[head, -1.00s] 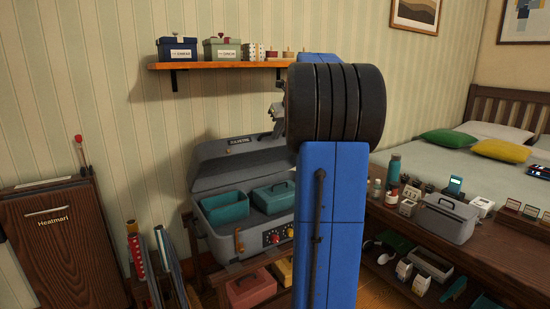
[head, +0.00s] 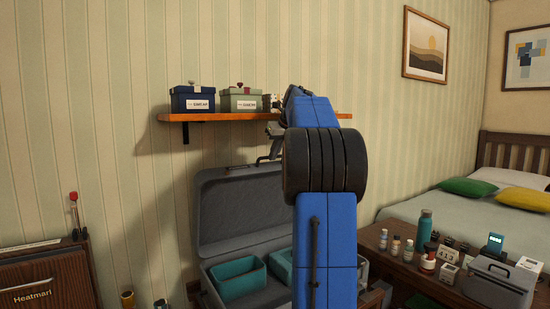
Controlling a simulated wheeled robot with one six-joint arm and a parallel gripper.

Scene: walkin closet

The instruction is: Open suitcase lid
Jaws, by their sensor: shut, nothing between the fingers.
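The grey suitcase stands low in front of the wall, with its lid (head: 240,208) swung up to a steep, nearly upright angle. Its grey base (head: 262,299) is open below and holds a teal open bin (head: 238,281) and a second teal box (head: 281,266), partly hidden by my arm. My gripper (head: 272,148) is at the lid's upper edge, just below the shelf. It is shut and empty. My blue arm hides part of it, and I cannot tell whether it touches the lid. The right part of the suitcase is also hidden.
A wooden shelf (head: 225,117) above carries a navy box (head: 192,99) and a green box (head: 239,100). A brown cabinet (head: 45,281) stands at left. A crowded table (head: 385,268) and a bed (head: 455,206) are at right.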

